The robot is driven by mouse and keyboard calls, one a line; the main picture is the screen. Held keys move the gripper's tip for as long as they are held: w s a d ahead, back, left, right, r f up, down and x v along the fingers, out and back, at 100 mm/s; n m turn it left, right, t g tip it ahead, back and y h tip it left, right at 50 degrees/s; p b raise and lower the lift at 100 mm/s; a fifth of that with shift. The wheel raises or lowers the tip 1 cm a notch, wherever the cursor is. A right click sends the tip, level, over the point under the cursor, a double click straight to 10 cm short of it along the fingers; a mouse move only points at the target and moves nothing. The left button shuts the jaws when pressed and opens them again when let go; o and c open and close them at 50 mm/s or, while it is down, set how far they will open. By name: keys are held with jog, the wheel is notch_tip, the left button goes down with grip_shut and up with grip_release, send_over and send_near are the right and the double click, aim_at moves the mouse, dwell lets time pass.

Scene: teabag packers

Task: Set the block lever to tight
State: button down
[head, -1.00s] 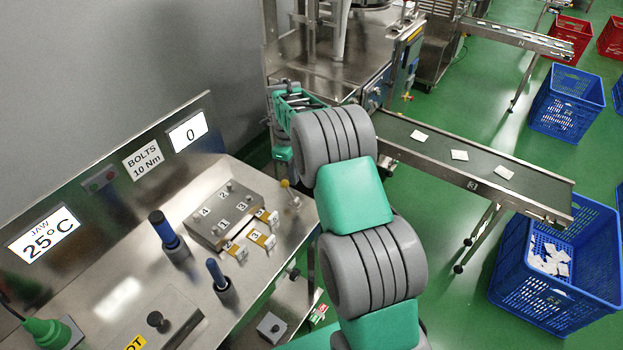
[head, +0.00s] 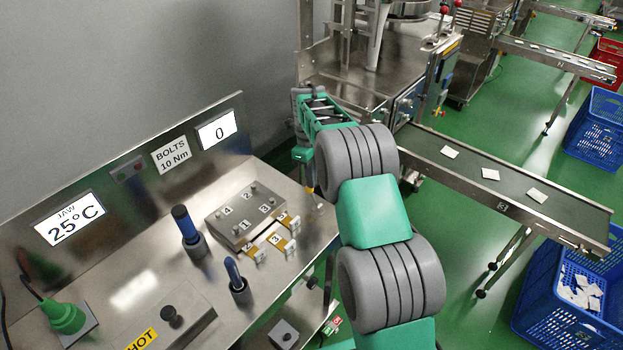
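A metal block (head: 245,216) with numbered bolts sits on the steel bench. To its right is a small metal post (head: 318,209), which looks like the base of the block lever; I cannot make out its yellow knob in this view. My arm reaches up and away past the bench's right end. Its green and grey end part (head: 303,153) is beyond the bench's back right corner, apart from the post. My fingers are too small and partly hidden to tell whether they are open or shut.
Two blue-handled tools (head: 188,228) (head: 236,276) stand in holders in front of the block. Numbered yellow-and-white pieces (head: 275,240) lie beside it. A green-capped thing (head: 64,316) and a HOT plate (head: 168,318) are at front left. A conveyor (head: 515,190) runs at right.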

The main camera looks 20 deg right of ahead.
jog(key=shift+s+f, duration=0.15)
jog(key=shift+f, duration=0.2)
jog(key=w+r+p, duration=0.3)
jog(key=r+p, duration=0.1)
jog(key=r, duration=0.8)
jog(key=shift+w+a, duration=0.15)
jog(key=shift+a, duration=0.1)
